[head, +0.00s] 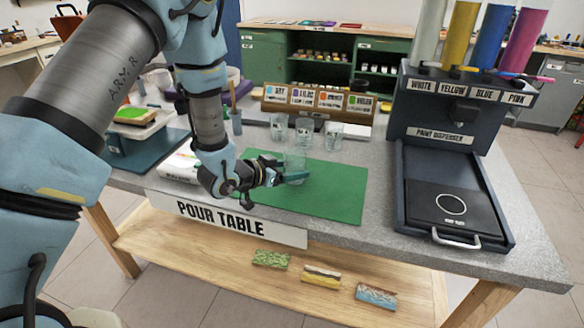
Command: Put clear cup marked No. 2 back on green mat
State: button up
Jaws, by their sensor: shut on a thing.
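The green mat (330,197) lies on the grey table, left of the paint dispenser. My gripper (296,177) is low over the left part of the mat, reaching in from the left. It is shut on a clear cup (294,161), which looks upright. I cannot read a number on this cup, and I cannot tell whether its base touches the mat. Several other clear cups (334,135) stand in a row behind the mat. Small dark marks show on them, too small to read.
The paint dispenser (440,134) with its dark tray (450,205) stands right of the mat. A box of labelled cards (318,98) is behind the cups. A white object (182,167) lies left of my gripper. The mat's right and front parts are bare.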

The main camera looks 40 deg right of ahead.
jog(key=shift+f, duration=0.2)
jog(key=o, duration=1.3)
jog(key=shift+r, duration=0.1)
jog(key=shift+o, duration=0.2)
jog(key=shift+r, duration=0.2)
jog(key=shift+a, duration=0.4)
jog(key=b+v, duration=0.3)
jog(key=v, duration=0.8)
jog(key=shift+r, duration=0.2)
jog(key=shift+a, duration=0.1)
